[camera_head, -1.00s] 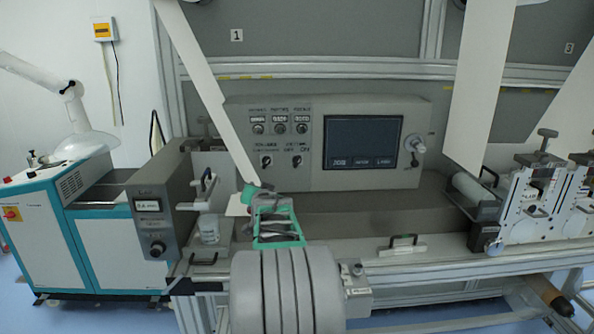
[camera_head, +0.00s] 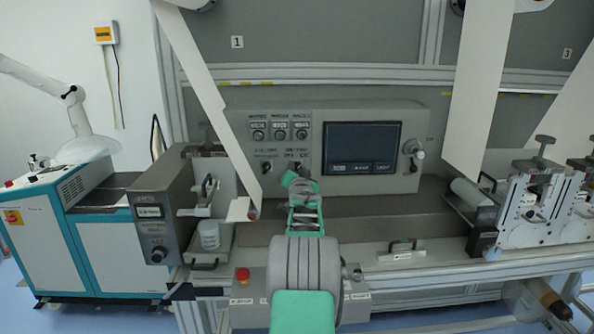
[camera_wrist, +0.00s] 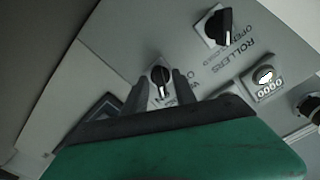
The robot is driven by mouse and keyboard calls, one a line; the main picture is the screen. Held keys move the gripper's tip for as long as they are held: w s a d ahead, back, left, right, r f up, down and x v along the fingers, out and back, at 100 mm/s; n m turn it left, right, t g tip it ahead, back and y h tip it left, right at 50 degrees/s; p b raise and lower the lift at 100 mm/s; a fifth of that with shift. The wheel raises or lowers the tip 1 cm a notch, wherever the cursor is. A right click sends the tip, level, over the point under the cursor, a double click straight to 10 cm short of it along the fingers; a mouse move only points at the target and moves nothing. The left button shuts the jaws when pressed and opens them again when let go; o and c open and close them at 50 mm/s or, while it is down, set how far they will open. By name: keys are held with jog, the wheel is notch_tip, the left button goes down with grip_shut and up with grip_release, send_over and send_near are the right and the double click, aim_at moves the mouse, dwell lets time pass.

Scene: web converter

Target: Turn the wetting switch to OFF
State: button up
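The two dark fingers stand on either side of the knob, open, with a small gap showing at each side. I cannot tell whether the fingertips reach past the knob's face. In the head view my gripper (camera_head: 291,180) is at the panel, just below the right-hand switch, and partly hides it.
The rollers switch (camera_wrist: 222,27) is close beside, and also shows in the head view (camera_head: 267,167). Counters and knobs sit above the switches, with a touchscreen (camera_head: 361,148) to the right. A slanting white web (camera_head: 207,95) hangs left of my gripper. A red button (camera_head: 242,274) is below.

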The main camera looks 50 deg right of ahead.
jog(key=shift+c, duration=0.4)
grip_shut()
jog(key=shift+f+n+b, duration=0.2)
jog(key=shift+n+b, duration=0.1)
jog(key=shift+b, duration=0.3)
jog(key=shift+n+b, duration=5.6)
jog(key=shift+b, duration=0.1)
jog(key=shift+r, duration=0.1)
